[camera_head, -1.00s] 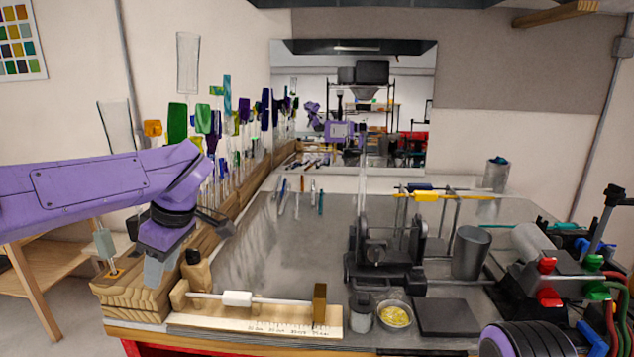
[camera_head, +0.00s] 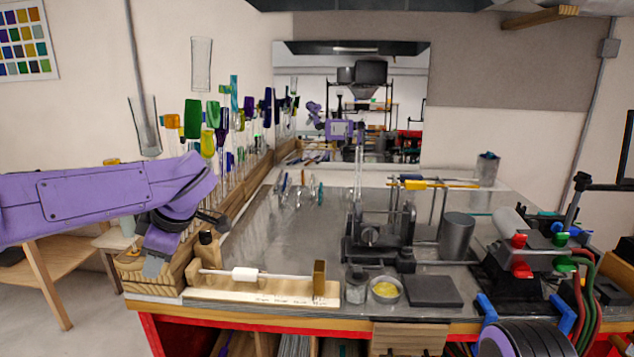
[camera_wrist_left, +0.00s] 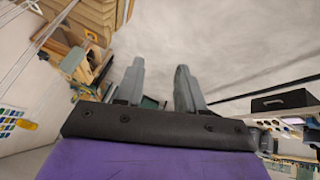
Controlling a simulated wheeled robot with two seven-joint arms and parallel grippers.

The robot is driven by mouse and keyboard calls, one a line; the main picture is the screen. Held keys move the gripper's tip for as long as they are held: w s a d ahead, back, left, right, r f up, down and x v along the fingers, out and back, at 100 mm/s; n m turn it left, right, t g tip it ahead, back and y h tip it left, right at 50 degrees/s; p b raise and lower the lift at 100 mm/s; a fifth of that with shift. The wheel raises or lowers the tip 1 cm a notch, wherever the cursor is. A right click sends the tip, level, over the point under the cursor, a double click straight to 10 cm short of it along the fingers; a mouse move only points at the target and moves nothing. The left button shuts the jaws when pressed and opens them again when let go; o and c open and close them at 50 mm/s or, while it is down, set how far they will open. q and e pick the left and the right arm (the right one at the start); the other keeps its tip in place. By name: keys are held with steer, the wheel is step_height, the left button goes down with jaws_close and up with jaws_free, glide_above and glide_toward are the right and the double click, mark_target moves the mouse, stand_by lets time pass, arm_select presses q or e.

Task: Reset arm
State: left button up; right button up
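My left arm comes in from the left in the head view, with its gripper (camera_head: 156,265) pointing down in front of the wooden rack's near end. In the left wrist view the two grey fingers of this gripper (camera_wrist_left: 160,72) stand apart with nothing between them. It is open and empty. A rounded purple and black part of my right arm shows at the bottom right edge of the head view; the right gripper is out of view.
A wooden ruler board (camera_head: 260,293) carries a thin rod with a white sleeve (camera_head: 245,274). A black fixture (camera_head: 378,238), a metal cup (camera_head: 457,237), a yellow-filled dish (camera_head: 386,290) and a dark square pad (camera_head: 434,291) stand on the metal bench (camera_head: 270,235). Coloured glass pieces line the left wall.

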arm_select(q)
steer(key=w+a+f+t+y+b, duration=0.25)
steer(key=f+t+y, duration=0.2)
steer(key=f, duration=0.65)
steer(key=s+d+f+m+t+h+b, duration=0.1)
steer(key=s+f+m+t+h+b, duration=0.15)
steer(key=f, duration=0.75)
steer(key=s+d+f+m+t+h+b, duration=0.15)
steer(key=f+m, duration=0.25)
steer(key=f, duration=0.7)
steer(key=s+f+m+g+h+b, duration=0.1)
steer(key=s+f+m+g+b, duration=0.2)
steer(key=s+f, duration=1)
steer(key=s+a+f+m+g+h+b, duration=0.1)
steer(key=s+f+m+g+h+b, duration=0.1)
steer(key=s+f, duration=1.2)
steer(key=s+m+g+b, duration=0.1)
steer(key=s+m+g, duration=0.1)
steer(key=s, duration=0.4)
